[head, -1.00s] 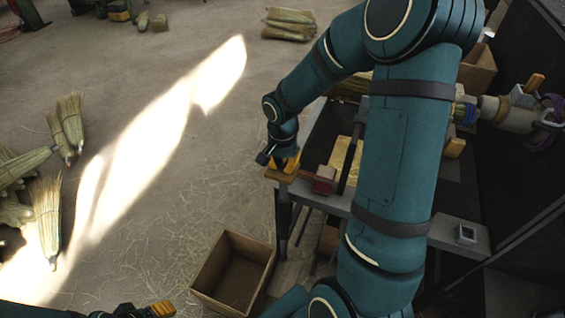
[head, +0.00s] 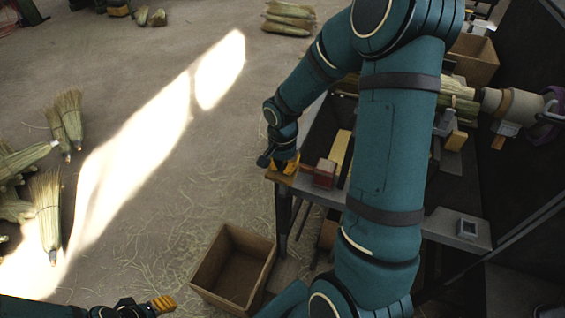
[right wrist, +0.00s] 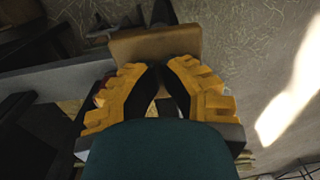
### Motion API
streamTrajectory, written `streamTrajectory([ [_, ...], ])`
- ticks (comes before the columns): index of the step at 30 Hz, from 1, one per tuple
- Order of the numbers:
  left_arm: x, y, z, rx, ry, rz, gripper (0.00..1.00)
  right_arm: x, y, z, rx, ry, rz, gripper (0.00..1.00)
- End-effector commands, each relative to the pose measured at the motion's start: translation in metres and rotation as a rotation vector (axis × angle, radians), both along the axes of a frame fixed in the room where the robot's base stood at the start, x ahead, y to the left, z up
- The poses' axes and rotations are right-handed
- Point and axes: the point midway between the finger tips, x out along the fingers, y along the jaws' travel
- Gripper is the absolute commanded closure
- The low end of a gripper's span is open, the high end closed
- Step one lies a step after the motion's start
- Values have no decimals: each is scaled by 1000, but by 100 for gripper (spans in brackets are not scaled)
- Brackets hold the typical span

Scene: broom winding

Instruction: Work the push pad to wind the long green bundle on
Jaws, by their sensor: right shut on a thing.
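The long green bundle (head: 457,106) lies across the back of the workbench, partly hidden behind my right arm. Its right end meets a pale round holder on the winding machine (head: 505,104). The push pad (head: 279,177) is a flat wooden piece at the bench's left front corner; it also shows in the right wrist view (right wrist: 153,43). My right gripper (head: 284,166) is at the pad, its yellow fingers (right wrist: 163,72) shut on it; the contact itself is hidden. My left gripper (head: 162,305) is low at the bottom edge, away from the bench, its fingertips too small to judge.
A red-brown block (head: 320,174) sits on the bench beside the pad. An open cardboard box (head: 233,268) stands on the floor in front. Finished brooms (head: 47,212) lie at left. The floor between is clear apart from loose straw.

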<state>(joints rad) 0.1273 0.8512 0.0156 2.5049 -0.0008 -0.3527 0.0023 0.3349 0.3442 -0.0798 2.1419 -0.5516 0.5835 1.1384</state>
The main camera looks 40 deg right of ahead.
Motion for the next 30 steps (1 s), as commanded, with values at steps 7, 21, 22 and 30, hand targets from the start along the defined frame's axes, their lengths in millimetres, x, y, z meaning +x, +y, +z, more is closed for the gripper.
streamTrajectory([
  [7, 0, 0, 0, 0, 0, 0, 53, -2, 1, -11, 2, 5, 2, 100],
  [21, 0, 0, 0, 0, 0, 0, 53, -2, 1, -28, 2, 8, 1, 100],
  [22, 0, 0, 0, 0, 0, 0, 53, -2, 1, -29, 3, 8, 1, 100],
  [30, 0, 0, 0, 0, 0, 0, 53, -2, 1, -39, 2, 8, 0, 100],
])
